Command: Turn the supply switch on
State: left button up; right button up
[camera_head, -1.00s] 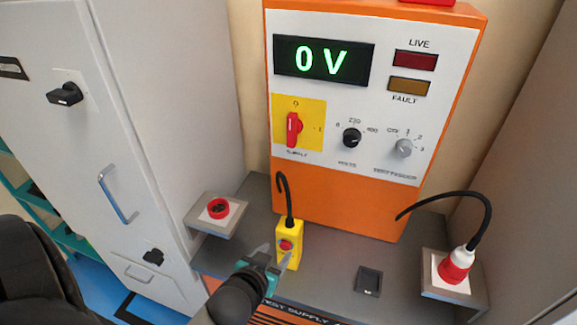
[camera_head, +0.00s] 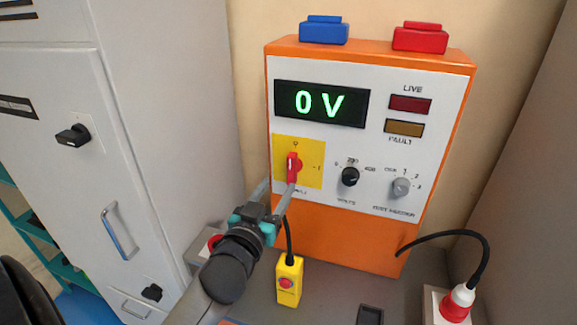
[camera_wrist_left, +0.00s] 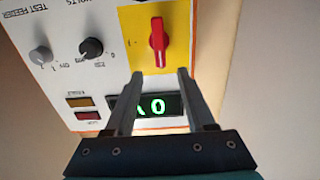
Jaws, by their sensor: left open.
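The supply switch (camera_head: 293,167) is a red rotary handle on a yellow plate (camera_head: 313,165) at the left of the orange test supply's white panel. Its handle stands upright, in line with the 0 mark. In the left wrist view the red handle (camera_wrist_left: 158,42) shows upside down, beyond the fingertips. My left gripper (camera_head: 278,184) is open and empty, just below and in front of the switch. One finger overlaps the handle's lower end in the head view; I cannot tell if they touch. The display (camera_head: 320,104) reads 0 V. My right gripper is not in view.
The dark volts knob (camera_head: 350,177) and grey feeder knob (camera_head: 401,187) sit right of the switch. A yellow box with a red button (camera_head: 288,281) stands below. A red-and-white plug (camera_head: 457,301) with a black cable is at lower right. A grey cabinet (camera_head: 150,130) stands left.

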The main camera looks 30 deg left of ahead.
aim_at(290, 165)
pick_arm(q)
jog(key=x, duration=0.8)
jog(key=shift+w+a, duration=0.1)
jog(key=shift+w, duration=0.2)
grip_shut()
dwell(0.3)
